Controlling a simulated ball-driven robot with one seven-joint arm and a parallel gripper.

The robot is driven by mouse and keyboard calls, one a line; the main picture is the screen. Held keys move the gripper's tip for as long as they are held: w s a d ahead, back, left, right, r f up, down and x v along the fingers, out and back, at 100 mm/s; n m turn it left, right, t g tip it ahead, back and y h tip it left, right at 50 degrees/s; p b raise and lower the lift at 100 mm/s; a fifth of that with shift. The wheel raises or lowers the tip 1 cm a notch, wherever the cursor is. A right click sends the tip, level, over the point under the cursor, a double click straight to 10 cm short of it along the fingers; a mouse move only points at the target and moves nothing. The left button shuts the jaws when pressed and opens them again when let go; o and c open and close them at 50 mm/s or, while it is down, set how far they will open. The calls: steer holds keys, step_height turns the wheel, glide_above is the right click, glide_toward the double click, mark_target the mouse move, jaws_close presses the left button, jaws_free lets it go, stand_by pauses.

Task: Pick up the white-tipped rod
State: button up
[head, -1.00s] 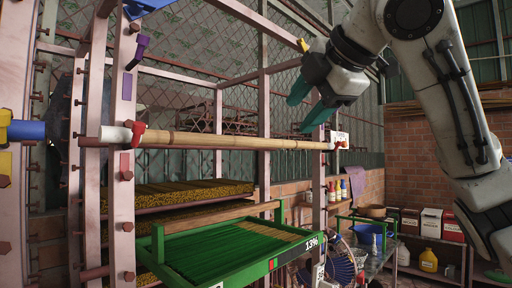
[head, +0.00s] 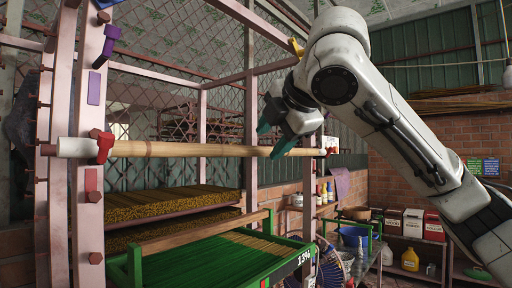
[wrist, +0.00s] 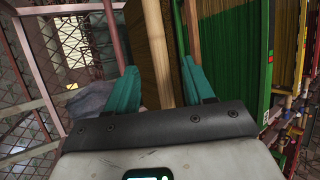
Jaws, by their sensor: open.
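The white-tipped rod (head: 190,149) is a long, pale wooden pole lying level across the pink metal rack. Its white end (head: 76,147) shows at the left beside a red clip, and its right end lies near another upright. My gripper (head: 274,140) is open at the right part of the rod, with its teal fingers overlapping the rod in the head view. In the wrist view, the rod (wrist: 157,50) runs lengthwise between the two open fingers (wrist: 162,88). I cannot tell whether either finger touches it.
A green tray (head: 134,268) of green sticks, with a 13% label, sits below the rod. Brown stick stacks (head: 165,203) lie on the rack behind. A pink upright (head: 89,215) stands near the left end. Bottles and boxes fill the shelf at right.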

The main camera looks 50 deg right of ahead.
steer(key=shift+x, duration=1.3)
steer(key=shift+c, duration=0.4)
jaws_close()
